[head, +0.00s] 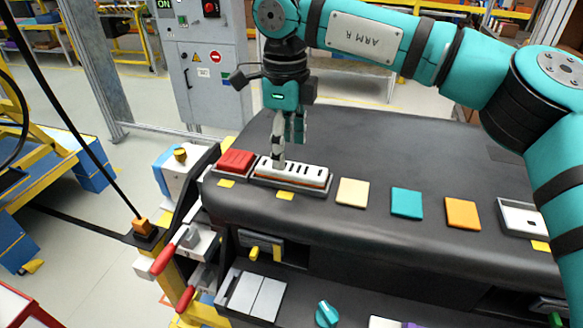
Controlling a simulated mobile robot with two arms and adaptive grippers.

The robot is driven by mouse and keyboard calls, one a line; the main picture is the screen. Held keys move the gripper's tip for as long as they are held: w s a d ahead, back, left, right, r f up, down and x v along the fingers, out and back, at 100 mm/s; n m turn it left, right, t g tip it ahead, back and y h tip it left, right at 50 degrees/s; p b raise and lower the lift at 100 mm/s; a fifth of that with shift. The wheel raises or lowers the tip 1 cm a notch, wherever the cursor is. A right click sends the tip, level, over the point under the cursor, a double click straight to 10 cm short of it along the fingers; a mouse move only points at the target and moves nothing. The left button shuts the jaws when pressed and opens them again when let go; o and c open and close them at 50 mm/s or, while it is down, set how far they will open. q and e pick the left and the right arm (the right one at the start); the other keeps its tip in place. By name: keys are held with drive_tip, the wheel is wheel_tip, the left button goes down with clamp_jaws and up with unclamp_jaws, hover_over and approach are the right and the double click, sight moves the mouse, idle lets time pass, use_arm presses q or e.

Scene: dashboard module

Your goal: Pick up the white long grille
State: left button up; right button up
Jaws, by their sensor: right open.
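The white long grille (305,175) lies on the dark dashboard top, left of the middle in the head view. It is a long white piece with a row of dark slots, seated in a dark holder with an orange edge. My right gripper (280,160) points down over the grille's left part. Its fingers are open, and one fingertip hides a bit of the grille. I cannot tell whether the fingertips touch it. My left gripper does not show.
A red block (236,160) sits close left of the grille. To the right lie a cream tile (352,192), a teal tile (406,203), an orange tile (462,213) and a white tray (505,207). Red-handled clamps (168,257) stand at the left edge. The dashboard's back is clear.

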sight(286, 166)
wheel_tip(286, 166, down, 4)
drive_tip(key=shift+s+r+p, duration=0.15)
drive_tip(key=shift+r+p, duration=0.1)
drive_tip(key=shift+p, duration=0.4)
drive_tip(key=shift+f, duration=0.25)
drive_tip(key=c, duration=1.2)
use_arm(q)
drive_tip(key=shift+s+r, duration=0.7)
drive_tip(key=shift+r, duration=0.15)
use_arm(e)
drive_tip(key=shift+a, duration=0.1)
drive_tip(key=shift+c, duration=0.2)
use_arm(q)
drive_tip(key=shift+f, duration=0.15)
use_arm(e)
drive_tip(key=shift+r, duration=0.2)
